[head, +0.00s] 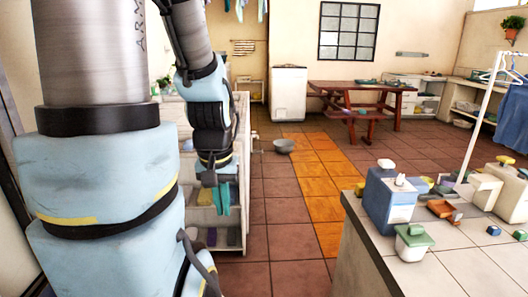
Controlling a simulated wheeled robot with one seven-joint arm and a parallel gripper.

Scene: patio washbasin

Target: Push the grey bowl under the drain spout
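The grey bowl (284,146) sits upright on the tiled floor in the middle distance, beside the orange tile strip. A small thin part sticks out at floor level left of the bowl, near the end of the white shelved unit; it may be the drain spout, but it is too small to be sure. My gripper (220,198) points down in front of the white unit, nearer to me and left of the bowl, well apart from it. Its teal tips are small, and whether they are open or shut is unclear.
The white shelved unit (233,236) stands close behind my gripper. A tiled counter (440,277) with boxes and small items fills the lower right. A wooden picnic table (360,95) and a white cabinet (289,93) stand farther back. The floor around the bowl is clear.

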